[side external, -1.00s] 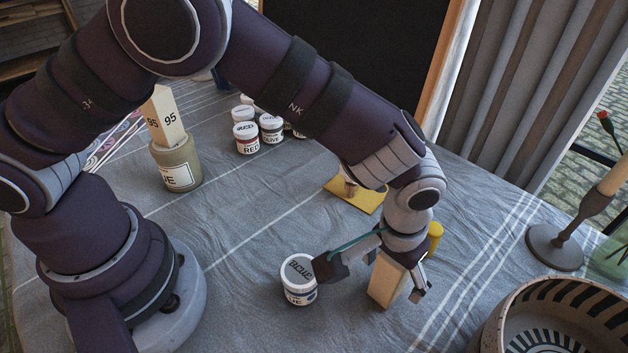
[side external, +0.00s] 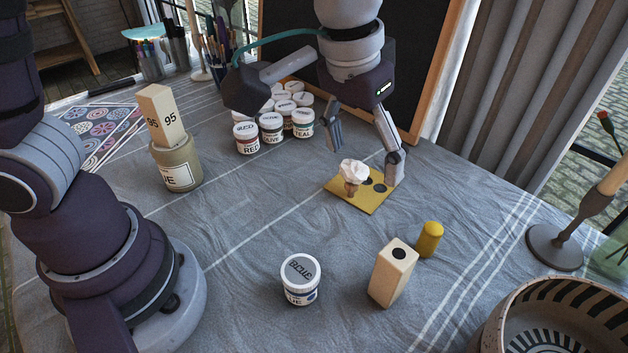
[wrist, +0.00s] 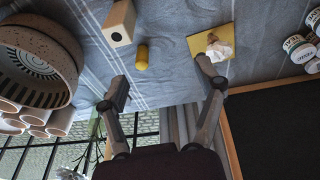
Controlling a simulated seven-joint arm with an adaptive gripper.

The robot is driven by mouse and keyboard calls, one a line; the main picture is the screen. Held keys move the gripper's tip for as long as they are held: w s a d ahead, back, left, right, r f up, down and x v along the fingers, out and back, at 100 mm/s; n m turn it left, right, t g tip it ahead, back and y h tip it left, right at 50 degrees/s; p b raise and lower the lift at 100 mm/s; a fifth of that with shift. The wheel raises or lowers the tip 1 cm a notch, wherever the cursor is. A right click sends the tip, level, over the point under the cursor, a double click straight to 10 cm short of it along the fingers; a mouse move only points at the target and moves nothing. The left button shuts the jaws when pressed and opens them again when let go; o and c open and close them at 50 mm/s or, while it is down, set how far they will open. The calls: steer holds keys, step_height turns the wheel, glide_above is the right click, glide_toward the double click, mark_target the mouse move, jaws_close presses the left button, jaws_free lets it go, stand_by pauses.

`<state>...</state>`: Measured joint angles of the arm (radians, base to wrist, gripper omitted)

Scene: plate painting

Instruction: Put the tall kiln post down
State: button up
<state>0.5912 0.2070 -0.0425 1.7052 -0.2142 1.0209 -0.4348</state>
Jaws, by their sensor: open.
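The tall kiln post (side external: 390,278), a pale square block with a dark round spot on its top, stands upright on the grey cloth, apart from my gripper. It also shows in the wrist view (wrist: 119,22). My gripper (side external: 363,165) is open and empty, with its fingers spread around the area above the yellow board (side external: 362,203). The wrist view shows the spread fingers (wrist: 163,82) with nothing between them. Another pale block (side external: 160,115), marked 95, is on top of a tan jar (side external: 178,165) at the left.
A white-lidded jar (side external: 300,280) stands left of the post, and a yellow cylinder (side external: 430,240) behind it. A small white-topped object (side external: 354,172) is on the yellow board. Several paint jars (side external: 271,128), a candlestick (side external: 556,245) and a patterned bowl (side external: 560,325) stand around.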

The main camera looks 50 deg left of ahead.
steer(key=s+a+r+t, duration=0.1)
steer(key=s+a, duration=0.3)
steer(key=a, duration=0.3)
steer(key=s+a+r+t, duration=0.1)
steer(key=s+a+t, duration=0.1)
steer(key=s+a, duration=0.2)
steer(key=a, duration=0.3)
steer(key=shift+a, duration=0.15)
